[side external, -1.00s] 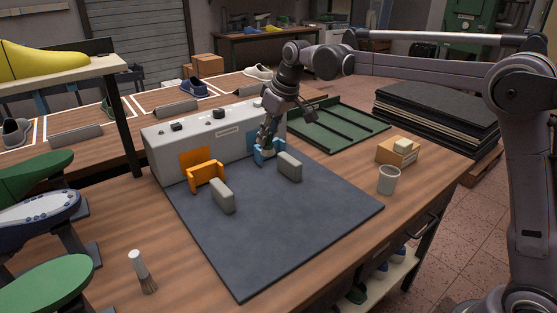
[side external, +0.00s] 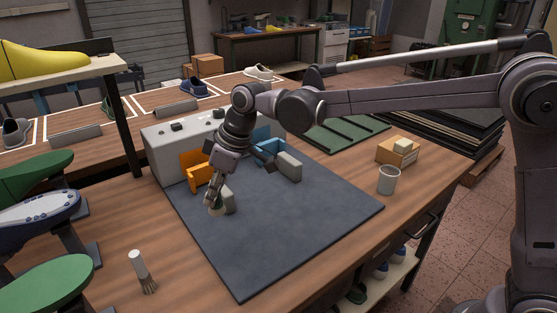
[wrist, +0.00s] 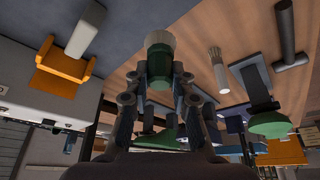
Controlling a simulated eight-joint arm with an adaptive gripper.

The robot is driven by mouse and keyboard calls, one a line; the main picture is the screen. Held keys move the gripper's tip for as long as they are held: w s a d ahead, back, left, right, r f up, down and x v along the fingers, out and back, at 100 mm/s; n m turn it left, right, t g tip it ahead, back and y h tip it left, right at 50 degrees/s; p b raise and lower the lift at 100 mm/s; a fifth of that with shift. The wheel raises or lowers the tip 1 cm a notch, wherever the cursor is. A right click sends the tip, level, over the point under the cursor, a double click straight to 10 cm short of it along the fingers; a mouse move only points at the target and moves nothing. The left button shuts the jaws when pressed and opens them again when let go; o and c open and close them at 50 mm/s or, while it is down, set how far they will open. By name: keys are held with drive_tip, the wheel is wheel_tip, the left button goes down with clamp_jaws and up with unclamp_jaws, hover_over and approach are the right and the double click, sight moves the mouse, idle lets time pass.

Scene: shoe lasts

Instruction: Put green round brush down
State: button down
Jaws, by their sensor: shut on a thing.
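My gripper (side external: 214,196) is shut on the green round brush (side external: 216,210), low over the dark mat (side external: 290,230) near its left edge. In the side view the fingers cover most of the brush, and only its pale end shows below them. In the wrist view my gripper (wrist: 160,82) has its fingers on both sides of the brush's green body (wrist: 159,60), with the pale end (wrist: 160,40) pointing away from the palm. I cannot tell whether the brush touches the mat.
An orange holder (side external: 193,163) and a grey block (side external: 229,200) are close to my gripper. A blue holder (side external: 270,145) and another grey block (side external: 289,166) stand farther right. A pale-handled brush (side external: 138,264) is on the wooden table. The mat's front is clear.

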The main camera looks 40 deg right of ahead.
drive_tip(key=shift+a+f, duration=0.35)
drive_tip(key=shift+f, duration=0.25)
drive_tip(key=shift+s+a+f, duration=0.2)
drive_tip(key=shift+a+f, duration=2.45)
drive_tip(key=shift+a, duration=0.1)
drive_tip(key=shift+s+a+f, duration=0.2)
drive_tip(key=shift+a+f, duration=2.45)
drive_tip(key=shift+a, duration=0.05)
drive_tip(key=shift+f, duration=0.15)
drive_tip(key=c, duration=1.2)
unclamp_jaws()
drive_tip(key=shift+o, duration=0.2)
